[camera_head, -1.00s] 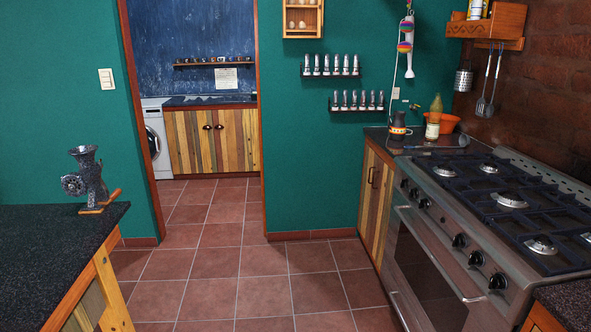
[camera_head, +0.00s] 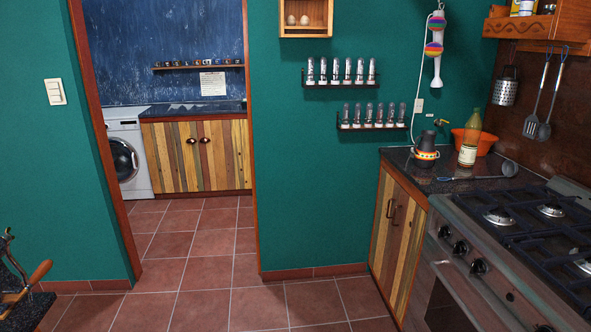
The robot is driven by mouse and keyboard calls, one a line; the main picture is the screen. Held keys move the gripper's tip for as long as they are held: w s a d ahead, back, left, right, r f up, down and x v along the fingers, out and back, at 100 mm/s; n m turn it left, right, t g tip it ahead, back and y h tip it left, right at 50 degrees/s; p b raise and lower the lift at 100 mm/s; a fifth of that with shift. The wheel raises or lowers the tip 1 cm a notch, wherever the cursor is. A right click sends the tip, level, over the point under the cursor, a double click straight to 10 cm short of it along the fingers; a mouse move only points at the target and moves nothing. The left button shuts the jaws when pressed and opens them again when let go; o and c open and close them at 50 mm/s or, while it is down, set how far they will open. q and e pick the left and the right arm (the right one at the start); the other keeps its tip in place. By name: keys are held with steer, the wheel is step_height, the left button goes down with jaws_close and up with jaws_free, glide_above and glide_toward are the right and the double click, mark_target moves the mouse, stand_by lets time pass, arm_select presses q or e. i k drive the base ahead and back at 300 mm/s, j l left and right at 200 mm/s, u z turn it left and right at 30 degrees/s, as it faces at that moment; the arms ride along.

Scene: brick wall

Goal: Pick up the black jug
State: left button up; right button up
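The black jug (camera_head: 426,143) stands upright on the dark counter (camera_head: 398,157) at the right, against the green wall. Neither of my grippers shows in the head view.
A dark counter corner with a metal grinder (camera_head: 12,270) is at the lower left. The tiled floor (camera_head: 230,300) between is clear.

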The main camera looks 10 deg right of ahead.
mark_target(426, 154)
steer(key=i, duration=1.4)
steer(key=i+j+u, duration=0.15)
steer(key=i+u, duration=0.15)
steer(key=i, duration=0.3)
steer(key=i+u, duration=0.35)
steer(key=i, duration=0.25)
steer(key=i+l+u, duration=0.3)
steer(key=i, duration=0.3)
steer(key=z, duration=4.35)
steer(key=k, duration=0.05)
